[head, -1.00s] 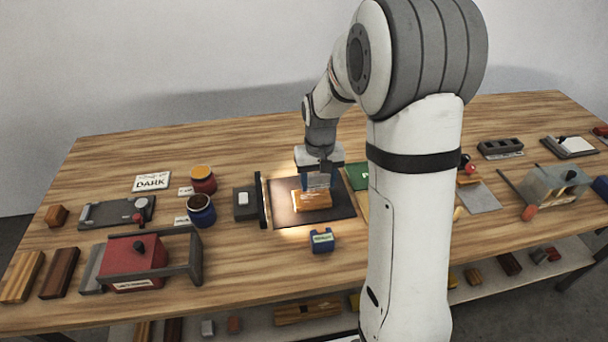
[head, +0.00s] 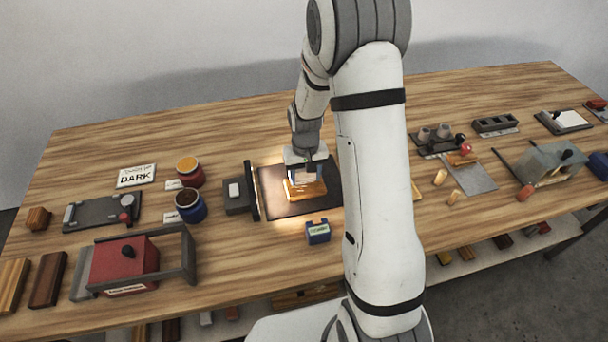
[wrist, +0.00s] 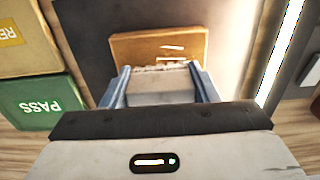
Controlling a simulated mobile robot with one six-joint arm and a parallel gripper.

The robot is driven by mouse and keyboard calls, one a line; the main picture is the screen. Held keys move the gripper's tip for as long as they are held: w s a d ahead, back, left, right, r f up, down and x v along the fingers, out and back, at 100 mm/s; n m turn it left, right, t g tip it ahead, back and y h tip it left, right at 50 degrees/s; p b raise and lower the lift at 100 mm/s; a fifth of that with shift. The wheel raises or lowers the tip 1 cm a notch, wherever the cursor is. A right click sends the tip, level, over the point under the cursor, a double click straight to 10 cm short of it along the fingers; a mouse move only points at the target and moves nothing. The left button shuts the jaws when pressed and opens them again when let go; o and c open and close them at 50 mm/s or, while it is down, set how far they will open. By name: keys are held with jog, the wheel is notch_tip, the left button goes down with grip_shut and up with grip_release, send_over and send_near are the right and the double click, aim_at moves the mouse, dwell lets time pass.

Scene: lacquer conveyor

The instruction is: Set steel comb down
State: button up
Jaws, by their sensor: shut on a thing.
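My gripper (head: 306,172) is low over the lit dark mat in the middle of the table. In the wrist view its two blue fingers (wrist: 162,88) are shut on the steel comb (wrist: 160,84), a pale grey plate with a ragged far edge. An orange-brown wooden block (head: 304,191) lies on the dark mat (head: 272,184); the block also shows in the wrist view (wrist: 158,46), just beyond the comb. The comb's edge looks at or just above the block; I cannot tell whether they touch.
A blue holder with a pale label (head: 318,232) stands in front of the mat. A dark upright bar (head: 251,190) borders the mat's left. Red (head: 189,171) and blue (head: 190,205) jars stand further left.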

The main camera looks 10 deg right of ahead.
jog(key=shift+f, duration=0.4)
jog(key=shift+f, duration=0.15)
jog(key=o, duration=1.1)
jog(key=shift+c, duration=0.2)
notch_tip(320, 180, up, 12)
jog(key=shift+b, duration=0.65)
jog(key=s+r+t, duration=0.1)
jog(key=s+r, duration=0.5)
jog(key=s, duration=0.5)
jog(key=s+r+t, duration=0.2)
jog(key=s+r, duration=0.3)
jog(key=s, duration=0.5)
jog(key=shift+s+r, duration=0.35)
jog(key=shift+r, duration=0.05)
